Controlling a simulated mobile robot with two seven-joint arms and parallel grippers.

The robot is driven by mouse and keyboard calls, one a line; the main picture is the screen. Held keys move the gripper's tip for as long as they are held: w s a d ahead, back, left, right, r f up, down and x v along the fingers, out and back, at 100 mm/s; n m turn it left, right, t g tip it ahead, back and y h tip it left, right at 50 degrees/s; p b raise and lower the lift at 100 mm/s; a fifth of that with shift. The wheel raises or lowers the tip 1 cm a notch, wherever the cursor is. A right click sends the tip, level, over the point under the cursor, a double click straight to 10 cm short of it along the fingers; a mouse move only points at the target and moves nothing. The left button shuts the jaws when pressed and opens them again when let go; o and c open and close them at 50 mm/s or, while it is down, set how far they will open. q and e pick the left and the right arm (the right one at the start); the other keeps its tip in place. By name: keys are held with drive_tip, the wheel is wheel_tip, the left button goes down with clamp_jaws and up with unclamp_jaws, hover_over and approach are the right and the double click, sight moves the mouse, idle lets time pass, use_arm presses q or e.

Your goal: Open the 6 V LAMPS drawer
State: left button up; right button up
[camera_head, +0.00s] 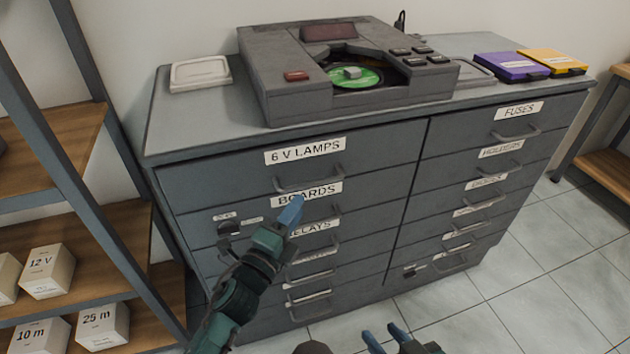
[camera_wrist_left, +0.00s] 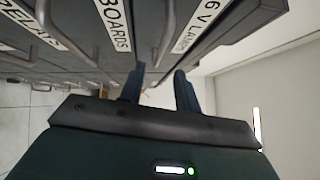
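The 6 V LAMPS drawer (camera_head: 235,180) is the wide top-left drawer of a grey cabinet, and its front looks flush. Its bar handle (camera_head: 310,182) lies below the white label (camera_head: 305,150). My left gripper (camera_head: 291,212) is in front of the BOARDS label, just below that handle. In the left wrist view, its two blue fingers (camera_wrist_left: 160,88) are apart with nothing between them. There the handle (camera_wrist_left: 165,32) lines up with the gap, beyond the fingertips; contact is not visible. My right gripper (camera_head: 386,336) is open and empty at the bottom edge, low before the cabinet.
A grey disc player (camera_head: 350,98) stands on the cabinet top, with a white tray (camera_head: 200,74), a purple box (camera_head: 510,67) and a yellow box (camera_head: 552,62). A shelf with several labelled boxes (camera_head: 47,271) stands close at left. The tiled floor at right is clear.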

sight(313, 182)
use_arm(q)
drive_tip(key=x, duration=0.8)
drive_tip(key=shift+w+d+f, duration=0.1)
drive_tip(key=shift+w, duration=0.1)
clamp_jaws()
